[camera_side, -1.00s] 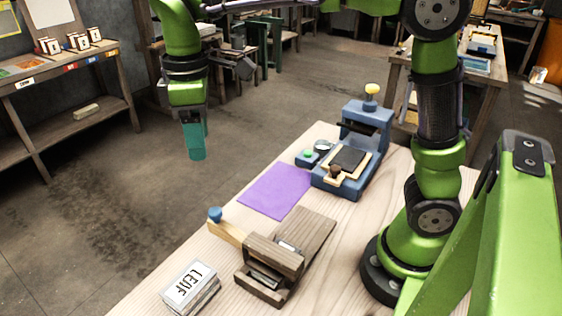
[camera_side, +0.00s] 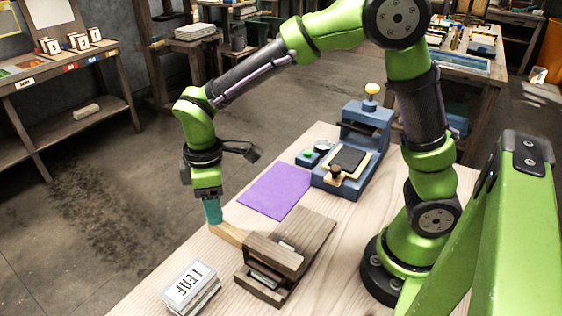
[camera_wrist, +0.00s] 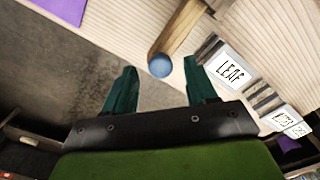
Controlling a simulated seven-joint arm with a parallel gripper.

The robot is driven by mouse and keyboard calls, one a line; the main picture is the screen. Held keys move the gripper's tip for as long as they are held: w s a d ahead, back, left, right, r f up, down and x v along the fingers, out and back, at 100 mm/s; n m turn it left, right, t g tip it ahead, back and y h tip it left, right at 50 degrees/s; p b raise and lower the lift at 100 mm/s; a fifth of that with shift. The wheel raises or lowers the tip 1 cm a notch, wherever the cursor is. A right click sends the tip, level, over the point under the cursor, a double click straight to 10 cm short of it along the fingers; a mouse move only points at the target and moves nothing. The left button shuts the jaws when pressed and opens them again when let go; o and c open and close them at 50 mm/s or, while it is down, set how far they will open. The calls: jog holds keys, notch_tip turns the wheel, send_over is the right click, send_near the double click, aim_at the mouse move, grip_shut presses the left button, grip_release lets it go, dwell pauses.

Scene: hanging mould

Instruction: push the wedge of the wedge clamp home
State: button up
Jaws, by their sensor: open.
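The wedge clamp (camera_side: 268,262) is a brown wooden block on the pale table. Its light wooden wedge (camera_side: 229,234) sticks out of the block toward the table's left edge. In the wrist view the wedge (camera_wrist: 181,28) ends in a round blue knob (camera_wrist: 160,65). My gripper (camera_side: 214,222) has teal fingers and is at the knob end of the wedge, hiding the knob in the side view. In the wrist view my gripper (camera_wrist: 163,82) is open, with the knob between and just beyond the fingertips. I cannot tell whether a finger touches it.
A stack of white blocks marked LEAF (camera_side: 190,287) stands close beside the clamp, and also shows in the wrist view (camera_wrist: 230,68). A purple sheet (camera_side: 274,191) and a blue press (camera_side: 352,150) lie farther back. The table's edge is under my gripper.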

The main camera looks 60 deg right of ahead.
jog(key=shift+f, duration=0.65)
grip_shut()
